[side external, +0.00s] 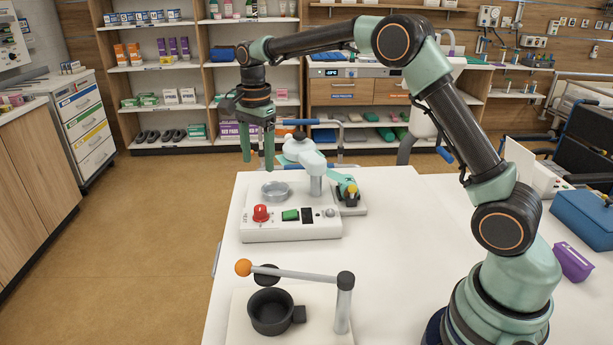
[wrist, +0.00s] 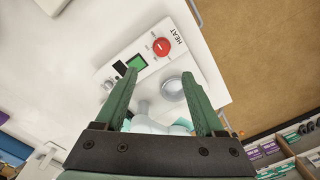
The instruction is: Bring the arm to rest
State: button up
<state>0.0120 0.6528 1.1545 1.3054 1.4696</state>
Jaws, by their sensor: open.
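My gripper (side external: 257,147) is open, with its two green fingers pointing down and spread apart. In the side external view it hangs in the air near the far left corner of the white table (side external: 395,240). In the wrist view my gripper (wrist: 163,98) has nothing between its fingertips. Below it is a white heating device (side external: 290,228) with a red knob (side external: 261,213), a green display and a round metal dish (side external: 275,189). In the wrist view the red knob (wrist: 163,46) and the dish (wrist: 173,90) show beyond and between the fingers.
A blue pouch (side external: 583,219) and a purple box (side external: 573,262) lie at the right. A drawer cabinet (side external: 84,125) and stocked shelves stand beyond. The table's middle is clear.

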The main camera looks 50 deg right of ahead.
jog(key=s+r+n+t, duration=0.2)
jog(key=s+r+n, duration=0.3)
jog(key=s, duration=0.4)
jog(key=s+r+n+t, duration=0.2)
jog(key=s+r+n, duration=0.2)
jog(key=s+n, duration=0.35)
jog(key=s+f+n+t, duration=0.1)
jog(key=s+f+n, duration=0.2)
jog(key=s, duration=0.4)
jog(key=shift+a+f+n, duration=0.15)
jog(key=shift+a+n, duration=0.15)
jog(key=shift+n, duration=0.45)
